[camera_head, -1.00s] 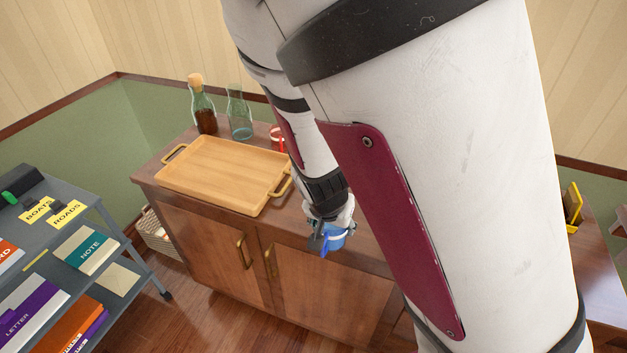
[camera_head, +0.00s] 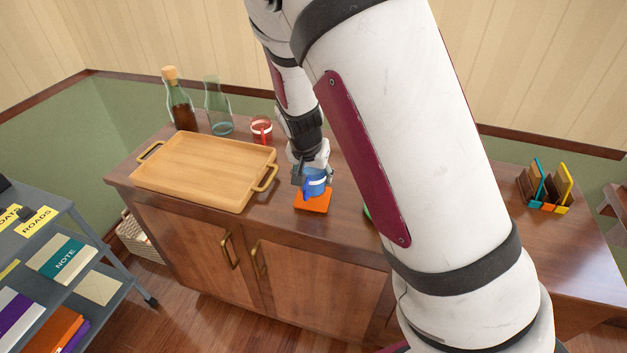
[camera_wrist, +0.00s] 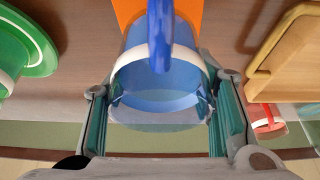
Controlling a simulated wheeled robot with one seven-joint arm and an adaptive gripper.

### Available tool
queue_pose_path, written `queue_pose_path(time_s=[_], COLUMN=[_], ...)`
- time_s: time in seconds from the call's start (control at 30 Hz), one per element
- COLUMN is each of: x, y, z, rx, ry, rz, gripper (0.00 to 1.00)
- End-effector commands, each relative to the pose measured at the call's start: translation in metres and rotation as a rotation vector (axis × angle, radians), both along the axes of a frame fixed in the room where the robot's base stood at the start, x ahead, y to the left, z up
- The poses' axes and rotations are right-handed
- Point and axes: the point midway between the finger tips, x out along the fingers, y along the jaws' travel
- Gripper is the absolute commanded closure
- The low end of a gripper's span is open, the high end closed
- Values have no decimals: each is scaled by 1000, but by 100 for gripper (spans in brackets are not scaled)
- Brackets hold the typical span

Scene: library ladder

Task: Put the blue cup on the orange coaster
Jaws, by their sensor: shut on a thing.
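The blue cup (camera_head: 315,184) with a white band is upright between the fingers of my gripper (camera_head: 311,173), which is shut on it. In the wrist view the cup (camera_wrist: 158,82) fills the space between both finger pads, with its blue handle towards the top. The orange coaster (camera_head: 313,201) lies on the wooden cabinet top beneath the cup. Part of it (camera_wrist: 128,10) shows behind the cup at the top of the wrist view. I cannot tell whether the cup's base touches it.
A wooden tray (camera_head: 205,172) stands left of the cup, and a red cup (camera_head: 261,131) is behind. A bottle (camera_head: 181,108) and a glass carafe (camera_head: 218,112) stand at the back left. A green round item (camera_wrist: 30,45) lies nearby, mostly hidden by my arm in the head view.

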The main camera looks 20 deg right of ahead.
Motion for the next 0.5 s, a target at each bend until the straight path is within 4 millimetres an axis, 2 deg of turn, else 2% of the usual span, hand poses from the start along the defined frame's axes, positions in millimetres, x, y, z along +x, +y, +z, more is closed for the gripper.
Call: queue_pose_path(time_s=[0.1,0.17,0.5], x=[-1,0,0], y=[-1,-1,0], z=[-18,-23,-27], rx=[-1,-1,0], ry=[3,1,0], rz=[-2,0,-1], gripper=[83,83,83])
